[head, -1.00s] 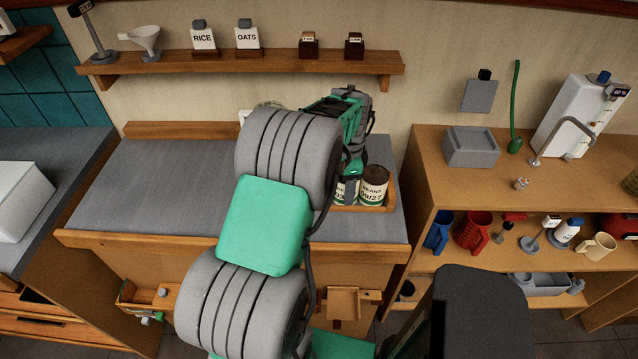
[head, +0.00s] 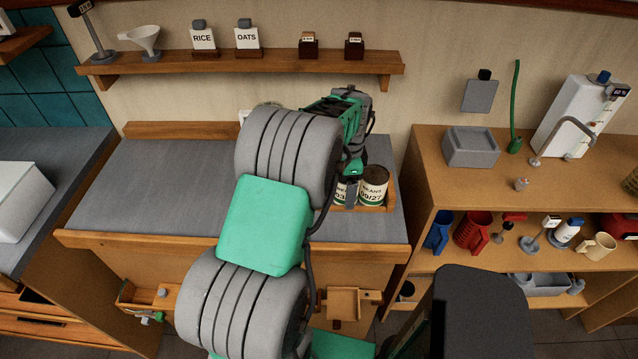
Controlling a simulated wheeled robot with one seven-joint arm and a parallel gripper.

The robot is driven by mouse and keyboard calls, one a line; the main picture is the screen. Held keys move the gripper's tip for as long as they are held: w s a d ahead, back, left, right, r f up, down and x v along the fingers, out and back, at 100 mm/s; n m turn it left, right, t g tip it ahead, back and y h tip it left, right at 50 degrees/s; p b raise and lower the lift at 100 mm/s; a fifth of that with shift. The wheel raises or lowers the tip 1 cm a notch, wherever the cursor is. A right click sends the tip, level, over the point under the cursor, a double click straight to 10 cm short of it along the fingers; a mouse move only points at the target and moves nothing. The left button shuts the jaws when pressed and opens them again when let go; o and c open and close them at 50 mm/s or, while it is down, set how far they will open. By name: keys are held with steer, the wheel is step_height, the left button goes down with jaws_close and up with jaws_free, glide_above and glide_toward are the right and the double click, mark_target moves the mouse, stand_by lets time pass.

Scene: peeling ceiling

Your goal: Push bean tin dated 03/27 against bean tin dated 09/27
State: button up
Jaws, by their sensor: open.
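The bean tin dated 09/27 (head: 373,187) stands upright at the right side of a shallow wooden tray (head: 391,197) on the grey counter. The bean tin dated 03/27 (head: 341,195) stands just left of it, mostly hidden behind my arm and gripper; only part of its label shows. The two tins look very close, but I cannot tell whether they touch. My gripper (head: 351,192) points down at the 03/27 tin, in front of its right part. Its fingers are open; my arm hides much of them.
The grey counter (head: 160,190) is clear to the left of my arm. A wall shelf (head: 250,67) with a funnel, RICE and OATS containers and two small dark jars runs above. A wooden shelf unit (head: 440,160) with mugs and a dispenser stands at the right.

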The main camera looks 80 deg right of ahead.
step_height(320, 180, up, 8)
steer(key=shift+f+b, duration=0.1)
steer(key=shift+b, duration=0.7)
steer(key=w+a+r+n, duration=0.1)
steer(key=w+a+n, duration=0.1)
steer(key=w, duration=0.3)
steer(key=w+a+r+n, duration=0.1)
steer(key=w+a+n, duration=0.1)
steer(key=w, duration=0.4)
steer(key=w+a+r+n+h, duration=0.1)
steer(key=w+a+n, duration=0.1)
steer(key=w, duration=0.4)
steer(key=shift+w+r+n, duration=0.1)
steer(key=shift+r+n, duration=0.2)
steer(key=shift+n, duration=0.3)
steer(key=w+a+r+n+t, duration=0.1)
steer(key=w+a+r+n, duration=0.1)
steer(key=w+a+n, duration=0.8)
steer(key=w+a+r+n+t, duration=0.1)
steer(key=w+a+n, duration=0.45)
steer(key=a, duration=0.85)
steer(key=a+f+n+t+y, duration=0.1)
steer(key=a+n, duration=0.8)
steer(key=a, duration=1)
steer(key=shift+s+f+t, duration=0.35)
steer(key=shift+f+t, duration=0.05)
steer(key=shift+t, duration=0.2)
